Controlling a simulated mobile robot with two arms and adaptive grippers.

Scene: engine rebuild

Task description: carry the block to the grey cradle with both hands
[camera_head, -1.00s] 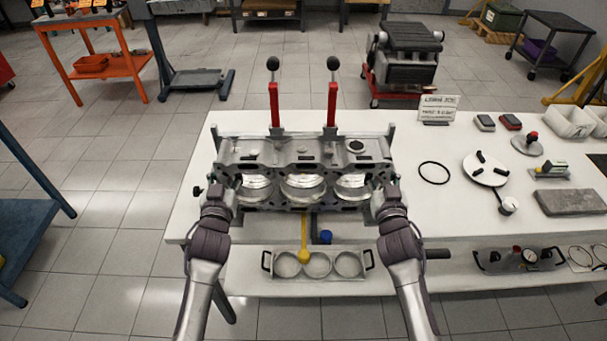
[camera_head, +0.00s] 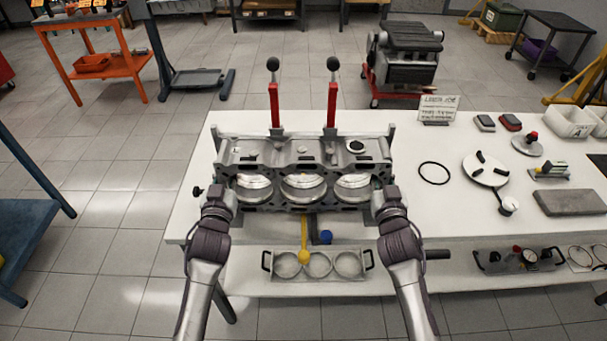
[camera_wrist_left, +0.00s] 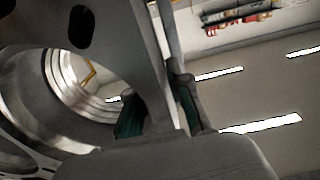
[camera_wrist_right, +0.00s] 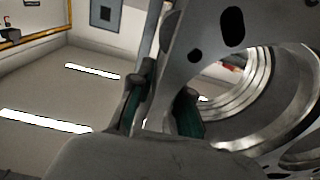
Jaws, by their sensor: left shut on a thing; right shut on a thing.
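The grey metal engine block (camera_head: 290,154) is level in the head view, with three bright round bores facing me. My left gripper (camera_head: 226,186) is shut on its left end and my right gripper (camera_head: 382,186) is shut on its right end. In the left wrist view the green-padded fingers (camera_wrist_left: 158,112) close on the edge beside a bore; the right wrist view shows the same with its fingers (camera_wrist_right: 162,108). Grey upright posts (camera_head: 391,131) stand just behind the block's ends and may belong to the grey cradle. The block hides what lies beneath it, so contact there cannot be told.
Two red levers with black knobs (camera_head: 332,104) stand behind the block on the white table (camera_head: 440,222). A black ring (camera_head: 433,172), a white disc (camera_head: 486,169) and a grey slab (camera_head: 569,202) lie to the right. A three-ring tray (camera_head: 318,274) sits below in front.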

